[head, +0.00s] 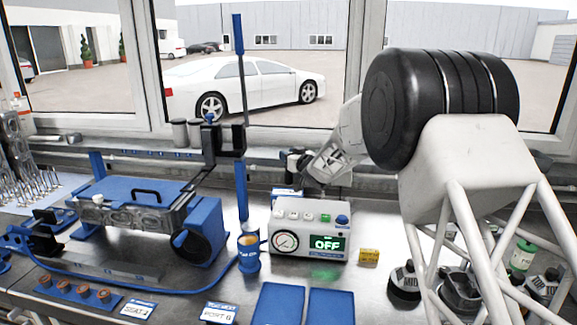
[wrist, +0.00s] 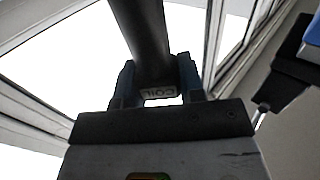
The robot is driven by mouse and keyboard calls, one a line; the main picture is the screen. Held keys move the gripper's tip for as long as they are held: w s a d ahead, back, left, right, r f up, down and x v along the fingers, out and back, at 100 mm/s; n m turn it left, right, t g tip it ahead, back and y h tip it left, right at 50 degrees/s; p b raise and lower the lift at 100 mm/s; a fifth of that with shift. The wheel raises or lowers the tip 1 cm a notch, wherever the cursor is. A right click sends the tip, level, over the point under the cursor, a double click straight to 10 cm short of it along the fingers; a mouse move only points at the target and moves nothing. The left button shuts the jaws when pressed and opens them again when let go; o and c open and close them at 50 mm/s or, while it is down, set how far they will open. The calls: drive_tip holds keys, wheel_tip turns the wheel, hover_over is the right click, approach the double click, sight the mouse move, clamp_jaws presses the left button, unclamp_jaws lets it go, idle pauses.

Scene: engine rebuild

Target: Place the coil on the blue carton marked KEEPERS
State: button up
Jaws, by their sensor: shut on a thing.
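The coil (wrist: 148,40) is a dark cylinder with a pale COIL label at its near end. In the wrist view it stands between the two blue-grey fingers of my gripper (wrist: 155,85), which is shut on it. In the head view my gripper (head: 312,166) is behind the grey tester box, at the end of the pale arm, with a dark piece at its tip. A small blue box (head: 284,192) with a pale label shows just behind the tester, mostly hidden. Its lettering cannot be read, so I cannot tell whether it is the KEEPERS carton.
The tester box (head: 311,228) reads OFF. A tall blue post (head: 241,190) with a black bracket stands left of my gripper. A blue engine fixture (head: 150,215) fills the left bench.

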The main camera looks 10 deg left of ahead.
drive_tip(key=shift+f, duration=0.1)
drive_tip(key=shift+f, duration=1.75)
drive_tip(key=shift+f, duration=0.2)
drive_tip(key=o, duration=1)
drive_tip(key=shift+r, duration=0.15)
drive_tip(key=shift+v, duration=0.8)
drive_tip(key=v, duration=0.2)
wheel_tip(320, 180, up, 7)
hover_over(291, 174)
drive_tip(key=s+d, duration=0.1)
